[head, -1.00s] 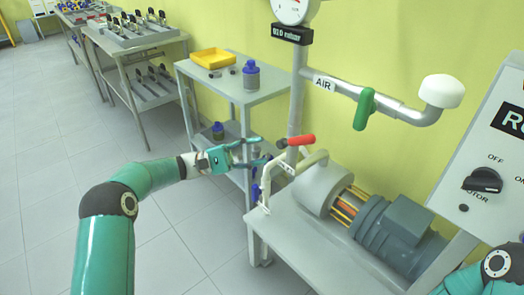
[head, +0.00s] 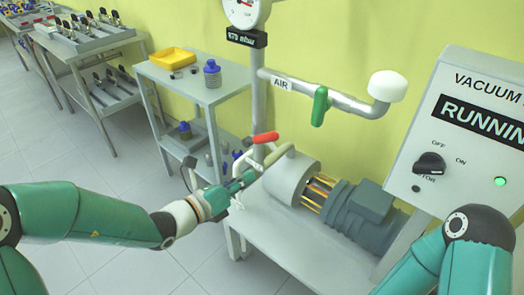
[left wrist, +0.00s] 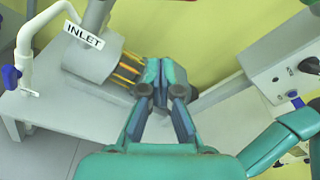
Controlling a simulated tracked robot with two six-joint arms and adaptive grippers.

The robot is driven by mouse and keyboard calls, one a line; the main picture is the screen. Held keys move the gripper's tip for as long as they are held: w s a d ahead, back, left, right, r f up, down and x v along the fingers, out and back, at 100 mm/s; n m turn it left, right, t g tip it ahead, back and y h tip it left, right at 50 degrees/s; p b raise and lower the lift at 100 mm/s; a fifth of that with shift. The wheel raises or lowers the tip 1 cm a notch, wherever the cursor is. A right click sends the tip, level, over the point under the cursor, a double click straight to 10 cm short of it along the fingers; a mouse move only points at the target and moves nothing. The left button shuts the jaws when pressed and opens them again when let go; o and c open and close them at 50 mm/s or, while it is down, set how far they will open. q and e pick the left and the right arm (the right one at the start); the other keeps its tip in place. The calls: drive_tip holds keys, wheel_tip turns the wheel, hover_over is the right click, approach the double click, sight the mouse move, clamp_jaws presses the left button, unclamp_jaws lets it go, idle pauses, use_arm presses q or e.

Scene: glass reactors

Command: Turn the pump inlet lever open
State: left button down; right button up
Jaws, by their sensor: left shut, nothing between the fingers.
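The pump inlet lever with its red handle (head: 265,138) sits at the pump's inlet pipe (head: 279,153), pointing left and slightly down. The pipe, with its INLET label (left wrist: 83,36), also shows in the left wrist view; the red handle does not show there. The grey pump (head: 291,181) stands on a white bench. My left gripper (head: 250,177) is shut and empty, just below the lever and in front of the pipe in the head view. Its closed fingers (left wrist: 159,76) show in the left wrist view over the pump. I see part of my right arm, but not its gripper.
A green-handled AIR valve (head: 320,106) hangs on the pipe above the pump. A control panel (head: 459,120) reads RUNNING, with a lit green lamp. A shelf trolley (head: 195,88) holds a yellow tray (head: 171,58) and a blue-capped bottle (head: 212,75).

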sight(260, 139)
use_arm(q)
drive_tip(key=w+d+r+p, duration=0.1)
drive_tip(key=w+d, duration=0.3)
drive_tip(key=w, duration=0.4)
drive_tip(key=shift+w+d+r, duration=0.15)
drive_tip(key=shift+d+r, duration=0.1)
drive_tip(key=shift+r, duration=0.4)
drive_tip(key=shift+d+r, duration=0.1)
